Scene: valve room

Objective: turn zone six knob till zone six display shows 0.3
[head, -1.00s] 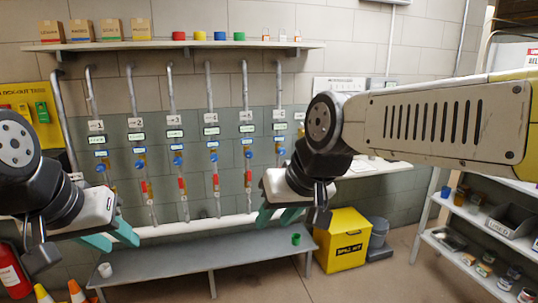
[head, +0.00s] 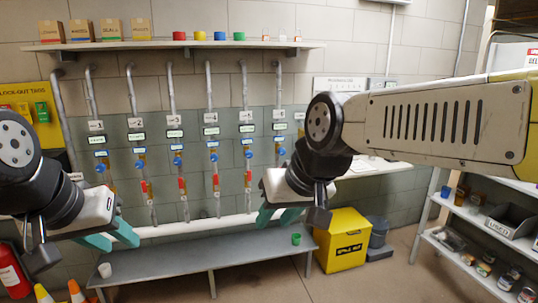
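The zone six line is the rightmost of the row of vertical pipes on the wall. Its number plate (head: 279,114) sits above a small green-lit display (head: 279,127), whose digits are too small to read. A blue knob (head: 281,151) sits lower on the same pipe. My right gripper (head: 277,217) is below this knob and apart from it, with its teal fingers spread and nothing between them. My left gripper (head: 112,238) is at the lower left, below the leftmost pipes, with its teal fingers apart and empty.
Similar pipes with blue knobs (head: 247,154) stand close to the left of zone six. A shelf (head: 270,45) is above.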

